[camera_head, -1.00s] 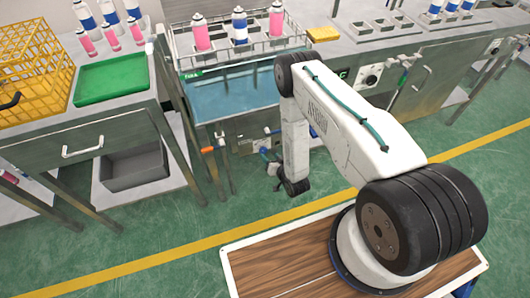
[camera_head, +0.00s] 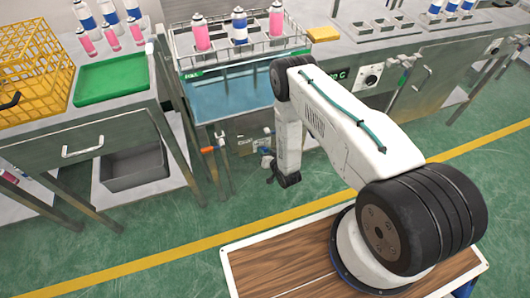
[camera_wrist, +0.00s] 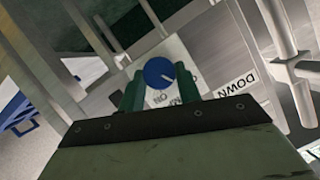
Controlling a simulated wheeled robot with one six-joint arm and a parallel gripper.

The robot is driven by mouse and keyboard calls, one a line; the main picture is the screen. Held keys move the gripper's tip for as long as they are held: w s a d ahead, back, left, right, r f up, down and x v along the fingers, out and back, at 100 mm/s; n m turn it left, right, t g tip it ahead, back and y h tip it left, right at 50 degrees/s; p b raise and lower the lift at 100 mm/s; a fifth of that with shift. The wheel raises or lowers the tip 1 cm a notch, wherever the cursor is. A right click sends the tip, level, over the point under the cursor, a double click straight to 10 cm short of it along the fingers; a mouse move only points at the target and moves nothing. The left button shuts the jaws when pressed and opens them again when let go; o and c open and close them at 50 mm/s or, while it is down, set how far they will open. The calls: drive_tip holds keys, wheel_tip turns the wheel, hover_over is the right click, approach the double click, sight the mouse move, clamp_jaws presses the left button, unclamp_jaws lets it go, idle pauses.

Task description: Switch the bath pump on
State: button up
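In the wrist view a round blue knob (camera_wrist: 158,72) with a light pointer line sits on a pale plate (camera_wrist: 172,98) with partly hidden lettering that includes "ON". My gripper (camera_wrist: 159,84) has two green fingers, one on each side of the knob in the picture, with a gap between them. I cannot tell whether they touch the knob. In the head view my gripper (camera_head: 268,160) is small and dark, low in front of the water bath (camera_head: 235,95). The knob cannot be made out clearly there.
A "DOWN" label (camera_wrist: 236,84) and a metal bar (camera_wrist: 280,30) lie right of the knob. A rack of cans (camera_head: 265,48) stands over the bath. A dial panel (camera_head: 370,79) is on the right bench. Orange-handled tools (camera_head: 208,150) hang left of my gripper.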

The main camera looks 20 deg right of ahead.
drive_tip(key=m, duration=0.1)
drive_tip(key=m+y, duration=0.2)
drive_tip(key=m, duration=0.1)
drive_tip(key=shift+d+f+t, duration=0.2)
drive_tip(key=shift+d+t, duration=0.05)
drive_tip(key=shift+t, duration=0.15)
drive_tip(key=m+y, duration=0.1)
drive_tip(key=m, duration=0.1)
drive_tip(key=m+t+y, duration=0.1)
drive_tip(key=m, duration=0.2)
drive_tip(key=shift+d+f+t, duration=0.1)
drive_tip(key=shift+f+t, duration=0.1)
drive_tip(key=shift+t, duration=0.1)
idle(0.4)
drive_tip(key=o, duration=1)
drive_tip(key=shift+c, duration=0.2)
drive_tip(key=v, duration=0.7)
drive_tip(key=shift+s+d, duration=0.2)
drive_tip(key=shift+s, duration=0.2)
